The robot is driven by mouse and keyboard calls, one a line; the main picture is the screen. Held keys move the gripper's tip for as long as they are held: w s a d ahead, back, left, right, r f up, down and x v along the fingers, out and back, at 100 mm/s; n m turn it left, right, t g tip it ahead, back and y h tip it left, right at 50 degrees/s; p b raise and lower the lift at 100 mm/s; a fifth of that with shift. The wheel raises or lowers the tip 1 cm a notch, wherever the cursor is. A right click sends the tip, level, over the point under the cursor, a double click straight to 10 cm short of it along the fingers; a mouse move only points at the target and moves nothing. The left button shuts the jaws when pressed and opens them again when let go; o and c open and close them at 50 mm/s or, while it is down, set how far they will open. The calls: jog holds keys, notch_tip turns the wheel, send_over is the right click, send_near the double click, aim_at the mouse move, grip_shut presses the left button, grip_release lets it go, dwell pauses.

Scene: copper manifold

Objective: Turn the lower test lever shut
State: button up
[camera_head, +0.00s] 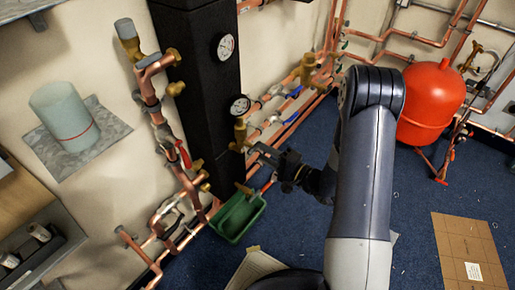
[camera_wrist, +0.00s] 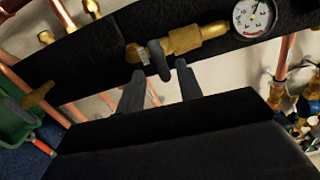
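The lower test lever (camera_wrist: 159,62) is a short grey handle on a brass valve (camera_wrist: 195,38) in the wrist view. Its free end points down the picture, between my fingertips. My gripper (camera_wrist: 160,68) is open, with one finger on each side of the lever and a visible gap to each. In the head view my gripper (camera_head: 256,152) is at the black column, just below the brass valve (camera_head: 240,132) and the lower gauge (camera_head: 240,106). The lever itself is too small to make out there.
A green tray (camera_head: 238,218) stands below on the blue floor, under a brass tap (camera_head: 244,188). Copper pipes with a red-handled valve (camera_head: 184,155) run left of the black column (camera_head: 200,80). A red tank (camera_head: 431,95) stands right of my arm.

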aim_at(257, 149)
jog(key=v, duration=0.6)
dwell(0.3)
jog(key=x, duration=1)
jog(key=shift+w+a, duration=0.2)
jog(key=shift+a, duration=0.05)
